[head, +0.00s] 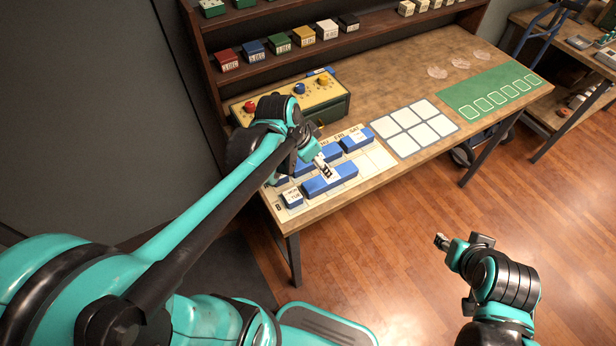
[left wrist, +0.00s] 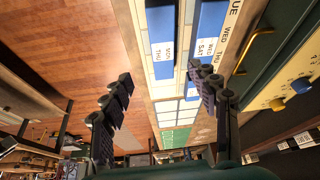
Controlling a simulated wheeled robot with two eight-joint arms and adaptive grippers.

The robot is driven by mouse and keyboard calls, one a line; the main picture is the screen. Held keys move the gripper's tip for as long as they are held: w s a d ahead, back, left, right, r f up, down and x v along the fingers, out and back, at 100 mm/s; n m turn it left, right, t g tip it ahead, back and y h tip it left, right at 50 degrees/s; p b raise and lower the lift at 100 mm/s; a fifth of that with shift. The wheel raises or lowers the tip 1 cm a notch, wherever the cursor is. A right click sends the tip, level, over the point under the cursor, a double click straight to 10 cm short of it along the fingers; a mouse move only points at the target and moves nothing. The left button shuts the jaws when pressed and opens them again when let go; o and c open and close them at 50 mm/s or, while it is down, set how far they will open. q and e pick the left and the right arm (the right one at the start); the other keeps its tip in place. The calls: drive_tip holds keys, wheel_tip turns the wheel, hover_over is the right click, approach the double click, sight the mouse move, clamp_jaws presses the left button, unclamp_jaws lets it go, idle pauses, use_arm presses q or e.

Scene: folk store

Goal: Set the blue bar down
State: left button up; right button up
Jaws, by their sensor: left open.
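A long blue bar (head: 331,180) with a white label lies on the front row of the pale weekday board (head: 377,160). Other blue bars (head: 356,140) lie in the row behind, partly hidden by my left arm. My left gripper (head: 325,171) is open above the front bar. In the left wrist view, its fingers (left wrist: 160,100) are spread with nothing between them. A bar labelled MON THU (left wrist: 161,35) and one labelled WED SAT (left wrist: 207,35) lie beyond the fingertips. My right gripper (head: 441,241) is over the floor, its jaws too small to read.
A green box with coloured knobs (head: 326,95) stands behind the board. A grey card with white squares (head: 415,128) and a green mat (head: 490,90) lie to the right. Shelves with small coloured boxes (head: 278,43) rise at the back. A small block (head: 292,198) sits near the front left.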

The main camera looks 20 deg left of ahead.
use_arm(q)
drive_tip(key=s+r+n+t+y, duration=0.2)
drive_tip(key=s+n, duration=0.4)
drive_tip(key=s, duration=0.5)
drive_tip(key=shift+t, duration=0.6)
drive_tip(key=shift+f, duration=0.1)
